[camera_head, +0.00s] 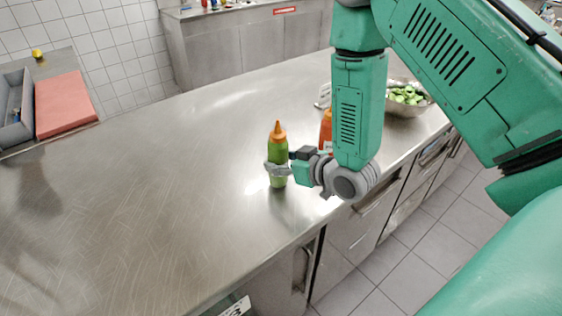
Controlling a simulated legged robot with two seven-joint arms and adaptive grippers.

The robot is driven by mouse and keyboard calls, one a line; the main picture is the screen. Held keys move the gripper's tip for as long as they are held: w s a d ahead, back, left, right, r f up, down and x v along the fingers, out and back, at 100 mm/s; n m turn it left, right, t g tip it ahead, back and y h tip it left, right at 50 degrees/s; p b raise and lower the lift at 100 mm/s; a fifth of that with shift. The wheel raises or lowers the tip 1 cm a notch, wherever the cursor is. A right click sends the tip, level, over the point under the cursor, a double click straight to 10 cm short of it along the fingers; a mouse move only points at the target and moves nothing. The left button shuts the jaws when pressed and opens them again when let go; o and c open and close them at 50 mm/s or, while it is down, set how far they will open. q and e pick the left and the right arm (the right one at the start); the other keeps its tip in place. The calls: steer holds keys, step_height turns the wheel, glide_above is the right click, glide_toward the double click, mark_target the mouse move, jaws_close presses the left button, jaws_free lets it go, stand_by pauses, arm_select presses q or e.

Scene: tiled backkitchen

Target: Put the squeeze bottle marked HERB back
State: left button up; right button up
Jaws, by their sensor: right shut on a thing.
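A green squeeze bottle (278,151) with an orange nozzle cap is upright at the middle of the steel counter. My right gripper (278,169) is shut around its lower body, coming in from the right. I cannot read a HERB label on it from here. Whether its base touches the counter is hard to tell. A second bottle, orange-red (326,131), stands just behind my right arm and is partly hidden by it. My left gripper is not in view.
A steel bowl of green produce (408,98) stands at the back right. A red board (65,104) and a grey bin (14,105) are at the far left. The steel counter (140,190) is clear on the left. Its front edge drops to drawers and tiled floor.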

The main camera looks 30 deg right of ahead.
steer(key=shift+w+a+f, duration=0.1)
steer(key=shift+a+f, duration=0.05)
steer(key=shift+a, duration=0.1)
steer(key=shift+d, duration=0.15)
steer(key=o, duration=0.3)
steer(key=shift+d+f, duration=0.2)
steer(key=o, duration=0.4)
steer(key=shift+d, duration=0.2)
steer(key=shift+d+f, duration=0.1)
steer(key=shift+d, duration=0.05)
steer(key=shift+a+r, duration=0.25)
steer(key=shift+s+a+r, duration=0.1)
steer(key=shift+s, duration=0.25)
arm_select(q)
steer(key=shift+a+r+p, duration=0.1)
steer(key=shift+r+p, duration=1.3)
steer(key=shift+p, duration=0.1)
arm_select(e)
steer(key=v, duration=1.1)
steer(key=shift+r, duration=0.2)
